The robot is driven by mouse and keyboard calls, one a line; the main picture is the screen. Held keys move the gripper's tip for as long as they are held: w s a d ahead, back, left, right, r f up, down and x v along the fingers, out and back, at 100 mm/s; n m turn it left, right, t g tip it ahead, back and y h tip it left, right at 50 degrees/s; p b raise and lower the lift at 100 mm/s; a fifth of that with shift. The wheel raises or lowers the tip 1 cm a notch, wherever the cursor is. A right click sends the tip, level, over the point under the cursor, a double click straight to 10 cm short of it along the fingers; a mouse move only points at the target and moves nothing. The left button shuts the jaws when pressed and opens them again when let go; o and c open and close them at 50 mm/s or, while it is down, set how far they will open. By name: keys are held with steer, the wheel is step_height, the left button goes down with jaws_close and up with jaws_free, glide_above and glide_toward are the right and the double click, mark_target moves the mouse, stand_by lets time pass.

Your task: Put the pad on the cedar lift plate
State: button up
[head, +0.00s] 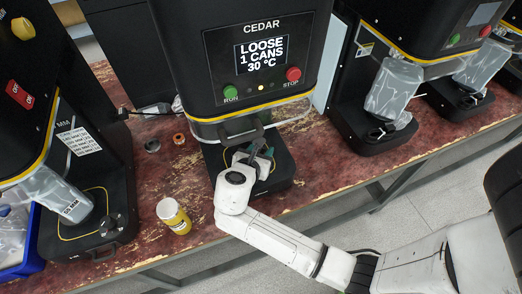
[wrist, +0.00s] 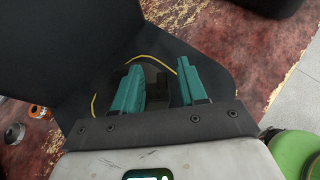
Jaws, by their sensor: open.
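The CEDAR machine (head: 263,52) stands in the middle of the head view; its screen reads "LOOSE 1 CANS 30 °C". Its black base (head: 283,172) with a yellow line lies below the head. My gripper (head: 258,160) is over this base, under the machine's front handle. In the wrist view my gripper (wrist: 161,84) has its two teal fingers apart. A small dark block (wrist: 153,76) shows between and beyond them, low on the base; I cannot tell whether it is the pad, the lift plate or both. The gripper and arm hide much of this spot in the head view.
A yellow container (head: 173,215) stands on the worn red bench, left of my arm. Similar machines stand at left and right. A blue crate (head: 22,243) sits at far left.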

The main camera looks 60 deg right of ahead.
steer(key=v, duration=1.2)
steer(key=s+d+f+m+g+y, duration=0.2)
steer(key=s+d+f+m+y, duration=0.25)
steer(key=s+f+m, duration=0.5)
steer(key=s+a+m+y, duration=0.5)
steer(key=m+y, duration=0.2)
steer(key=m, duration=0.5)
steer(key=shift+s+a, duration=0.2)
steer(key=shift+r, duration=0.1)
stand_by(0.3)
